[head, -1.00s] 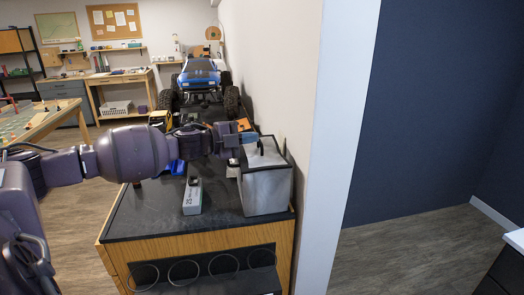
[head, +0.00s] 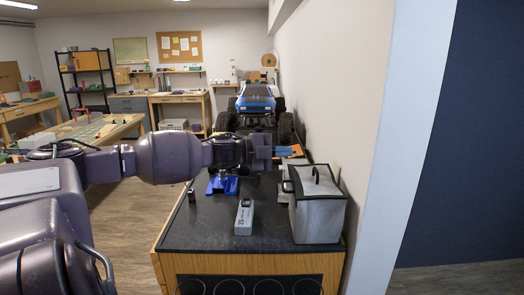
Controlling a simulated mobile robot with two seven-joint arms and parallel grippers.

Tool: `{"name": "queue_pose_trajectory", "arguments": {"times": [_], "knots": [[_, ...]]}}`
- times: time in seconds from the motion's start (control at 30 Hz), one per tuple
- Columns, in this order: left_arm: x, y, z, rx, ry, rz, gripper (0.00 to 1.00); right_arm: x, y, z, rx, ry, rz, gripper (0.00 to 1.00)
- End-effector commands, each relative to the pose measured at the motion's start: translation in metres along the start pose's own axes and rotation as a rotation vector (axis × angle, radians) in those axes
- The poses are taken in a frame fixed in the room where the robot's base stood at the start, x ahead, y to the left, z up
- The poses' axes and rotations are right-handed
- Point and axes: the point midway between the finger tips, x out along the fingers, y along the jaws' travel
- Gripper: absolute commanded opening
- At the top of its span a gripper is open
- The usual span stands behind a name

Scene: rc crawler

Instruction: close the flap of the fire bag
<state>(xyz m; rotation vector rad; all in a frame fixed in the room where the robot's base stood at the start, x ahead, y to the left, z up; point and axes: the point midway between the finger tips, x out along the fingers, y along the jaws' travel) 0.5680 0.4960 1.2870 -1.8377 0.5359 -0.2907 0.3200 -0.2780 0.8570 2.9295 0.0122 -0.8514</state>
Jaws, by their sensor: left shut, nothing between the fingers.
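The fire bag (head: 318,222) is a silver-grey box-shaped bag with black edging, upright on the right end of the dark countertop near the wall. Its flap (head: 308,186) lies over the top, with a black loop handle standing up on it. Whether the flap sits fully flush cannot be told from here. My left gripper (head: 284,152) is shut and empty, reaching in from the left. It appears just above and to the left of the bag's top, apart from it. My right gripper is not in view.
A blue crawler truck (head: 257,104) stands at the back of the countertop (head: 205,232). A grey box (head: 244,217) and a blue stand (head: 222,185) are left of the bag. The wall (head: 350,120) is close on the right. The front left of the countertop is clear.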

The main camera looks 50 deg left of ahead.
Motion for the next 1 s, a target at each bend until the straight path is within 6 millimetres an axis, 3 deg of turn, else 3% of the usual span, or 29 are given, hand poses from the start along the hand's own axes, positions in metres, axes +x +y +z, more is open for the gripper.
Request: {"name": "queue_pose_trajectory", "arguments": {"times": [0.6, 1.0], "knots": [[-0.049, -0.008, 0.006, -0.001, 0.0, 0.002, 0.0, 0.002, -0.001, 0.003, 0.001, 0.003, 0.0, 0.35], [-0.057, -0.011, 0.006, 0.001, 0.001, 0.001, 0.0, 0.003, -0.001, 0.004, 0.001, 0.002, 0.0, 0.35]]}}
